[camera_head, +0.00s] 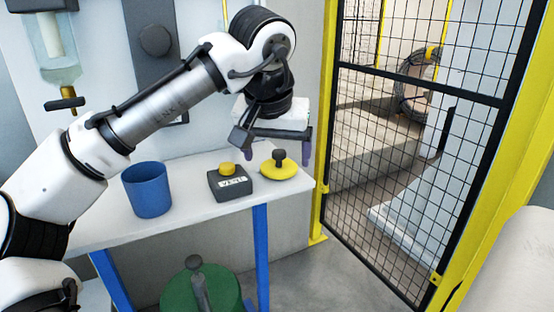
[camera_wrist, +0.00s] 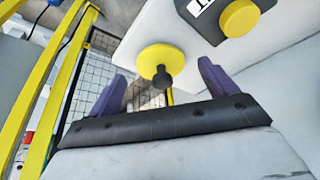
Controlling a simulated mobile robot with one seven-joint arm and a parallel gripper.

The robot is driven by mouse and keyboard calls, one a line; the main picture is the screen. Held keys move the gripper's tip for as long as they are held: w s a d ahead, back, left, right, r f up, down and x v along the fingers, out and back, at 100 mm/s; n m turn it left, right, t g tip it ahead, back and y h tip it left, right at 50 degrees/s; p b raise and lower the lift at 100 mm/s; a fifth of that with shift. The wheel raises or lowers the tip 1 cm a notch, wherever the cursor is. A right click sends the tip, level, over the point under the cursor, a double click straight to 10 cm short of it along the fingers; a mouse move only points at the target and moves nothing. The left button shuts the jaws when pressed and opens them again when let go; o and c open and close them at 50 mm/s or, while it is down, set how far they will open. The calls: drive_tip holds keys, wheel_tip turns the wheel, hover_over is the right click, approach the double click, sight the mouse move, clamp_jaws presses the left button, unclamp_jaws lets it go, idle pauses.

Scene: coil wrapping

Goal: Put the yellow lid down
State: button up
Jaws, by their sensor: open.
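The yellow lid (camera_head: 279,169) with its dark knob lies on the white table (camera_head: 200,215) near its right end. It also shows in the wrist view (camera_wrist: 161,62), close to the table's edge and beyond my fingers. My gripper (camera_head: 272,155) is above the table near the lid. Its two purple fingers (camera_wrist: 158,85) are spread apart with nothing between them. The lid's knob shows in the gap between the fingertips in the wrist view but appears apart from both.
A grey box with a yellow button (camera_head: 227,169) stands left of the lid, and a blue cup (camera_head: 147,190) farther left. A green round object (camera_head: 201,290) is below the table. A yellow-framed mesh gate (camera_head: 420,130) stands to the right.

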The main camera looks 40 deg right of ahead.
drive_tip(key=v, duration=0.9)
drive_tip(key=shift+r, duration=0.25)
drive_tip(key=shift+s, duration=0.1)
